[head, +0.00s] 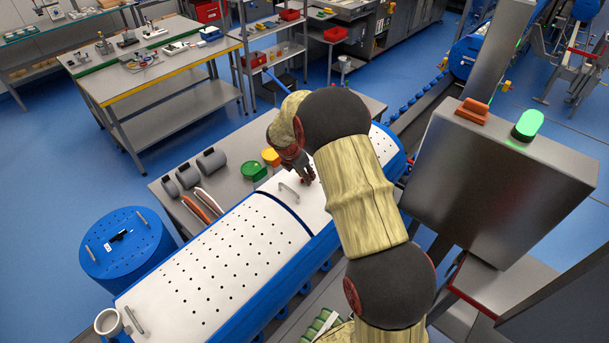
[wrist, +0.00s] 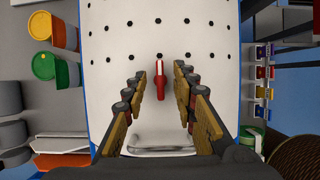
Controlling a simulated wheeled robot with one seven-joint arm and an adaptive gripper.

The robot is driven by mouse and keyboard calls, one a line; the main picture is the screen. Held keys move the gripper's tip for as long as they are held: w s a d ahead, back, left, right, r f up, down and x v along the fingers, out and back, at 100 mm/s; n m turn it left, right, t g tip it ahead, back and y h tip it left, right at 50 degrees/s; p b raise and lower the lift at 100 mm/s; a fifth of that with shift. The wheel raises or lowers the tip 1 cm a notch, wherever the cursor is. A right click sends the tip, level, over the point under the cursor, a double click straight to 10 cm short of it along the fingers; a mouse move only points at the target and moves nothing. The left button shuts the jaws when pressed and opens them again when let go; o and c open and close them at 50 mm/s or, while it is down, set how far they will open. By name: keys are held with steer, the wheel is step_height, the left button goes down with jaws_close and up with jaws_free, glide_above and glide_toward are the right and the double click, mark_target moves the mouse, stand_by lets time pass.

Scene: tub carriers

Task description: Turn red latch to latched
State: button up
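The red latch (wrist: 161,84) is a small slim handle on a white perforated lid (wrist: 165,15) and points roughly up and down the picture in the wrist view. A pale strip shows along its upper part. My gripper (wrist: 160,82) is open, with one finger on each side of the latch and a visible gap on both sides. In the head view my gripper (head: 302,172) is low over the far part of the long tub's lid (head: 235,250). There the arm and fingers mostly hide the latch.
A metal bar handle (wrist: 160,146) stands on the lid close to the fingers. Green (head: 254,171) and orange (head: 271,157) containers and grey cylinders (head: 211,161) stand on the bench beside the tub. A grey box with a green lamp (head: 528,124) rises at the right.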

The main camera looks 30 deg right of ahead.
steer(key=c, duration=0.6)
jaws_close()
steer(key=shift+w+m, duration=0.1)
steer(key=shift+m, duration=0.3)
steer(key=m+g+b, duration=0.1)
steer(key=m, duration=0.1)
steer(key=shift+w+m, duration=0.1)
steer(key=shift+m, duration=0.3)
steer(key=m+g+b, duration=0.1)
steer(key=m, duration=0.2)
steer(key=shift+m+g, duration=0.3)
steer(key=shift+g, duration=0.1)
steer(key=m, duration=0.2)
steer(key=m+g, duration=0.1)
steer(key=m, duration=0.1)
steer(key=shift+w+d+m+g+y, duration=0.1)
steer(key=shift+w+m+g+y, duration=0.1)
steer(key=shift+m+g+y, duration=0.15)
steer(key=shift+m+g+y+b, duration=0.25)
steer(key=shift+m+y+b, duration=0.1)
steer(key=shift+m, duration=0.8)
steer(key=o, duration=0.7)
jaws_free()
